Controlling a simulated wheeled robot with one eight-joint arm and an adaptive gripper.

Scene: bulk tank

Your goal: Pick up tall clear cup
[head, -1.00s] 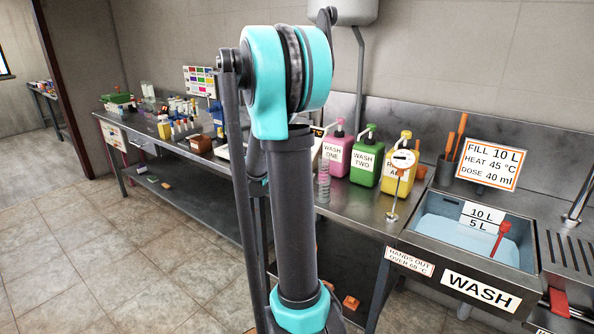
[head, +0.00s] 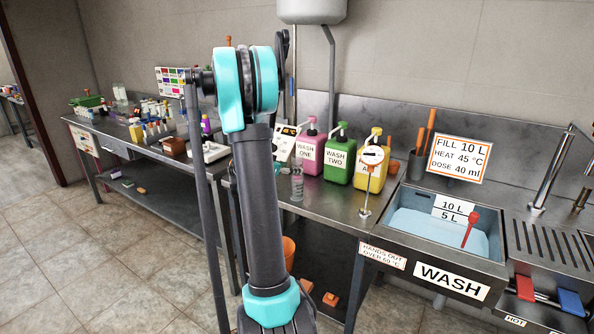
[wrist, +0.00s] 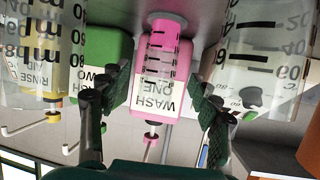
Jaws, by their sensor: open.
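A tall, slim clear cup (head: 297,182) with graduation lines stands on the steel counter in front of the pink WASH ONE bottle. In the wrist view, which is upside down, the slim cup (wrist: 163,45) is ahead between my fingers, its foot towards the top and the pink bottle behind it. My gripper (wrist: 158,92) is open and empty, with one finger on each side of the slim cup's line. Its distance to the cup is hard to judge. In the head view my arm hides the gripper.
Two wider clear graduated vessels flank the slim cup in the wrist view, left (wrist: 35,55) and right (wrist: 262,55), close to the fingers. Green WASH TWO (head: 339,158) and yellow (head: 374,170) bottles stand right of the pink bottle (head: 309,155). A water-filled sink (head: 425,225) lies farther right.

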